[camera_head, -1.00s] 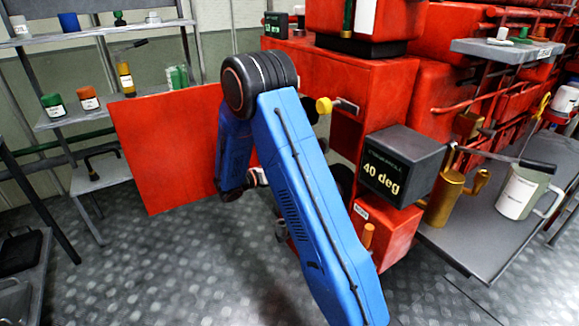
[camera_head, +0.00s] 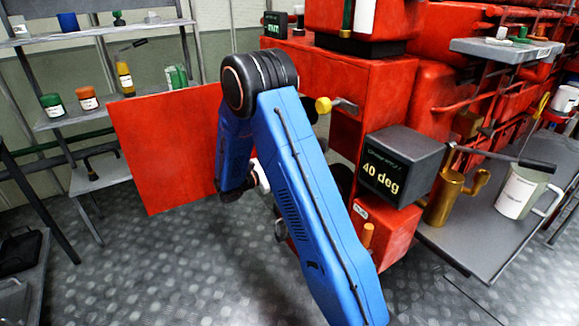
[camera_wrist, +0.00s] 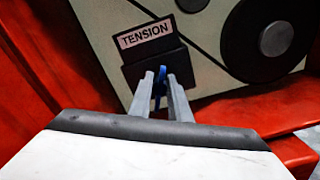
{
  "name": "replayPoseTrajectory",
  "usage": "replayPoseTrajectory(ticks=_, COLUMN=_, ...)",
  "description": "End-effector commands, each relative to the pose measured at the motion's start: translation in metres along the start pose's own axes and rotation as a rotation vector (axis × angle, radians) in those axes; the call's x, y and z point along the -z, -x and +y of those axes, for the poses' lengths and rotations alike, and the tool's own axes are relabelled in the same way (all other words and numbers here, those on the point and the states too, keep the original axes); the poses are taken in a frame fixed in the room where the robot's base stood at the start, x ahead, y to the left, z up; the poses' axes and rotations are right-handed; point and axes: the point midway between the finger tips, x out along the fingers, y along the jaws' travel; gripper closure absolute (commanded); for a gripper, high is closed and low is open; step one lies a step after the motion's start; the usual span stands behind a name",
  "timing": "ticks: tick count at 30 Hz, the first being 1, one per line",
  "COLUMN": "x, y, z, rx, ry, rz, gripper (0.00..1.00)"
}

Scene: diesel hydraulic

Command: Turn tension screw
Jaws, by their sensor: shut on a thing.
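The tension screw (camera_wrist: 159,82) shows in the wrist view as a small blue part in front of a dark block (camera_wrist: 184,65). A label (camera_wrist: 146,34) reading "TENSION" is above it. My gripper (camera_wrist: 162,80) has its two grey fingers shut on the blue screw, one on each side. Most of the screw is hidden between the fingers. In the head view my blue arm covers the gripper and the screw.
A dark round pulley (camera_wrist: 276,40) is right of the block, on a pale plate. An open red door panel (camera_head: 165,150) stands left of my arm. A box (camera_head: 402,165) reading "40 deg" and a grey table (camera_head: 475,240) are to the right.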

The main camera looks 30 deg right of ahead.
Motion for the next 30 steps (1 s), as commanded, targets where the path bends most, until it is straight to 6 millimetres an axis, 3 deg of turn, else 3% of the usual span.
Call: replayPoseTrajectory(ticks=30, x=0.0028, y=0.0008, z=-0.005, rx=0.0, ry=-0.963, rz=0.001, gripper=1.0)
